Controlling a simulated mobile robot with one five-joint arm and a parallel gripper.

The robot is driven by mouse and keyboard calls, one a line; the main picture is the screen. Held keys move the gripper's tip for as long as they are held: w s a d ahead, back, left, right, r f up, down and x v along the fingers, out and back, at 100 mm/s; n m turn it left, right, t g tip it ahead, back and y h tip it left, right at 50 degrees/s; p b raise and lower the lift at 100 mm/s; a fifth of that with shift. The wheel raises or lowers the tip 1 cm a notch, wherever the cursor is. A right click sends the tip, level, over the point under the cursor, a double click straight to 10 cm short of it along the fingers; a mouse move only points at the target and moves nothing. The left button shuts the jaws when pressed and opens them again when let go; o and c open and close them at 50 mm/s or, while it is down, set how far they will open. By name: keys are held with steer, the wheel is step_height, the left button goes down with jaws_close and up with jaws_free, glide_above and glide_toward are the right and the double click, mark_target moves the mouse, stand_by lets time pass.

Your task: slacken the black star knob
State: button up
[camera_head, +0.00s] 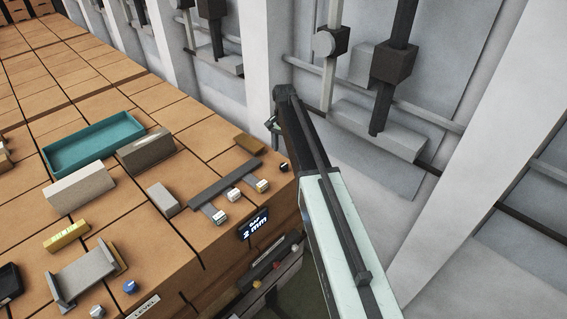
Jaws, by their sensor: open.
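A small dark knob (284,167) sits near the right edge of the brown block-topped bench; it is the likeliest black star knob, but it is too small for me to make out a star shape. My arm rises from the bottom right of the view. My gripper (272,126) is at its far end, small and partly hidden behind the arm, above and beyond the dark knob and apart from it. It looks open, and I see nothing held in it.
Grey wall fixtures with dark posts (392,62) stand at right behind my arm.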

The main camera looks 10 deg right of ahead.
mark_target(284, 165)
steer(key=shift+s+f, duration=0.1)
steer(key=shift+f, duration=0.1)
step_height(284, 165, down, 8)
steer(key=b, duration=0.8)
steer(key=shift+r, duration=0.35)
jaws_close()
